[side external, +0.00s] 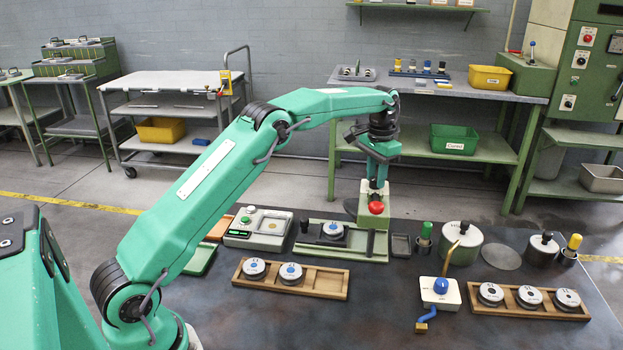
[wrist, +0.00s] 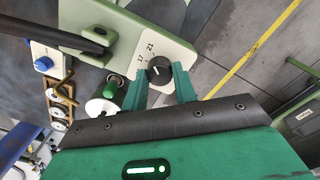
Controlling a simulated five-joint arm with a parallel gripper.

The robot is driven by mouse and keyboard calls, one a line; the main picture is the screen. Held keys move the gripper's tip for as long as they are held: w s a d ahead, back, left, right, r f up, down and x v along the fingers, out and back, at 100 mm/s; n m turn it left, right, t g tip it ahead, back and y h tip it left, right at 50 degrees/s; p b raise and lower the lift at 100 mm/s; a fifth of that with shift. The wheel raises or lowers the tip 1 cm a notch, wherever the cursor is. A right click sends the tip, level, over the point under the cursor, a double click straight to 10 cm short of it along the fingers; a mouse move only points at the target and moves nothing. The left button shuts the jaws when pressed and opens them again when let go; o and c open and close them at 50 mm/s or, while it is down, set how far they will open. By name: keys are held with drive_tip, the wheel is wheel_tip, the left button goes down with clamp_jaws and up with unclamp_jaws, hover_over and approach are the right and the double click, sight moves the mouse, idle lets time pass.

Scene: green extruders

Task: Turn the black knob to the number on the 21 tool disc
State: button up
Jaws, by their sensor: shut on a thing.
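The black knob (wrist: 159,70) sits on a cream dial plate (wrist: 172,45) in the wrist view, with 17 and 21 printed beside it. A pale mark shows on the knob; I cannot tell exactly which number it points to. My gripper (wrist: 160,79) is shut on the knob, one green finger on each side. In the side view my gripper (side external: 376,182) is low over a pale green housing (side external: 350,204), behind a red ball; the knob is hidden there. Grey discs (side external: 291,272) lie in wooden trays, and one (side external: 333,230) is on a green fixture; their numbers are unreadable.
A red ball (side external: 376,208) stands close in front of my gripper. A green-topped plug (side external: 424,236) and a metal canister (side external: 461,243) are to the right. A white block with a blue knob (side external: 440,289) and a wooden tray (side external: 520,310) are nearer.

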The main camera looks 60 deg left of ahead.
sight(375, 178)
drive_tip(key=shift+s+a, duration=0.1)
drive_tip(key=shift+a, duration=0.15)
drive_tip(key=o, duration=1)
drive_tip(key=shift+d, duration=0.1)
drive_tip(key=shift+r, duration=3.85)
